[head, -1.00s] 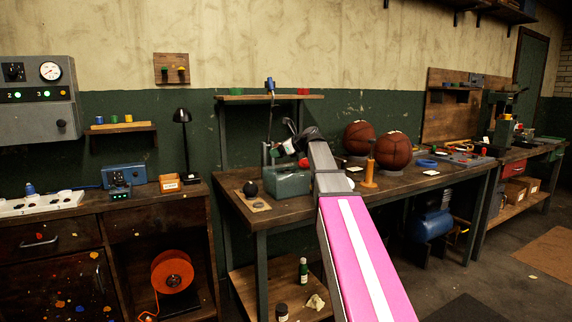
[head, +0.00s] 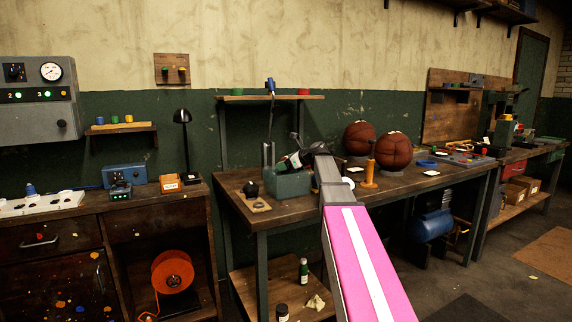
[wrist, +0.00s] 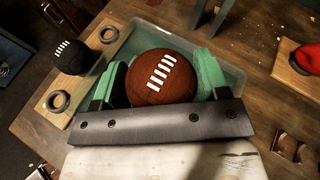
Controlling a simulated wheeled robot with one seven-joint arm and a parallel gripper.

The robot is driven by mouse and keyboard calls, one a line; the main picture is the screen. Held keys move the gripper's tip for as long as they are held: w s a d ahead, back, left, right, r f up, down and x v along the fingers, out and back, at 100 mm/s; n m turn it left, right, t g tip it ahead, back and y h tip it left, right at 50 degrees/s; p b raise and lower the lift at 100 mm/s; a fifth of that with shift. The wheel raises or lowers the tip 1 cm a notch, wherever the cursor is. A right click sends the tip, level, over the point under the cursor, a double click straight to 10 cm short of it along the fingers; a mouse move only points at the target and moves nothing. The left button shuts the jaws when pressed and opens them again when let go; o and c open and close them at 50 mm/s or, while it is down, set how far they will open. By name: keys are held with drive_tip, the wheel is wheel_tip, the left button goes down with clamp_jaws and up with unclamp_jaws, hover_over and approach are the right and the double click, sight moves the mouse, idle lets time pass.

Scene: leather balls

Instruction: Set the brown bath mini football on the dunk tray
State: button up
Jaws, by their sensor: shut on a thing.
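The brown mini football (wrist: 162,77) with white laces sits between the green fingertips of my gripper (wrist: 162,82) in the wrist view; the gripper is shut on it. It is over or inside a translucent green, box-like bath (wrist: 228,77); its underside is hidden, so I cannot tell its height. In the head view my gripper (head: 291,161) is just above the green bath (head: 288,187), and the football is not clear there. Left of the bath a wooden tray (wrist: 83,85), likely the dunk tray, holds a black ball (wrist: 72,57) and an empty ring (wrist: 58,101).
A red ball (wrist: 307,58) rests on a wooden board at the right of the wrist view. Two basketballs (head: 394,151) and an orange post-like tool (head: 369,174) stand farther right on the bench (head: 300,213). A small shelf (head: 270,98) is behind the bath.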

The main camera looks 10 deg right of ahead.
drive_tip(key=o, duration=1)
drive_tip(key=shift+f, duration=0.1)
drive_tip(key=shift+c, duration=0.2)
drive_tip(key=v, duration=1.2)
drive_tip(key=shift+s, duration=0.1)
